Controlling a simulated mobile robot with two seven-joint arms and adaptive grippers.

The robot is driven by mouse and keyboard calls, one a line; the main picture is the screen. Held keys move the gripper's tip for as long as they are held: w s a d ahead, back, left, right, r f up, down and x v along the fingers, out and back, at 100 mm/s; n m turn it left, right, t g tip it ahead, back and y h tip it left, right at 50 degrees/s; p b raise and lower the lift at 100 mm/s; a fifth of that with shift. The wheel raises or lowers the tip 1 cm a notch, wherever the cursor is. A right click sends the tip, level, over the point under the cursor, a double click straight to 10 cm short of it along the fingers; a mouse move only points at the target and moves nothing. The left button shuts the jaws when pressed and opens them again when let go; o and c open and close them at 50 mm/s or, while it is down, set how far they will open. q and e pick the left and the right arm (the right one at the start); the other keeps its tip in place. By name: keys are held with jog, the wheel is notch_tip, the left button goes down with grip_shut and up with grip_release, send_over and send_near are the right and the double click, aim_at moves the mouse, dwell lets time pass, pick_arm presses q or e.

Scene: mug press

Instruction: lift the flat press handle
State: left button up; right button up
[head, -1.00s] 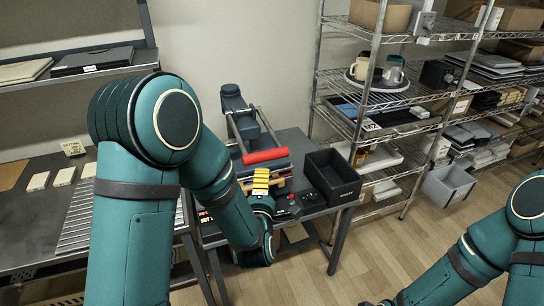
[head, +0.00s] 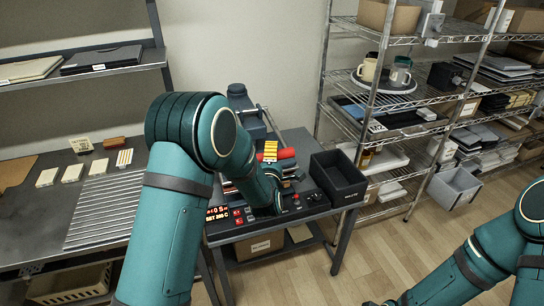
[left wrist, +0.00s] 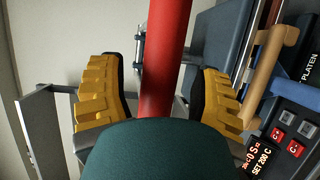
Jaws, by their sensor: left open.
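The flat press (head: 240,100) stands on a dark bench, with a red bar handle (head: 287,153) across its front. My left gripper (head: 268,152) is at the handle and covers part of it in the head view. In the left wrist view the red handle (left wrist: 167,55) runs between the two yellow fingers of my open left gripper (left wrist: 160,88). A gap shows on each side of the handle, and the fingers do not grip it. My right arm shows at the lower right, but its gripper is outside the frame.
A black bin (head: 338,176) stands right of the press. A control panel (head: 225,222) with a red display and buttons is at the bench front. A tan handle (left wrist: 272,65) lies right of the fingers in the wrist view. Wire shelving (head: 385,110) stands behind.

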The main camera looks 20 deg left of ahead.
pick_arm(q)
jog(key=shift+w+a, duration=0.1)
jog(key=shift+w, duration=0.15)
grip_shut()
jog(key=shift+r, duration=0.15)
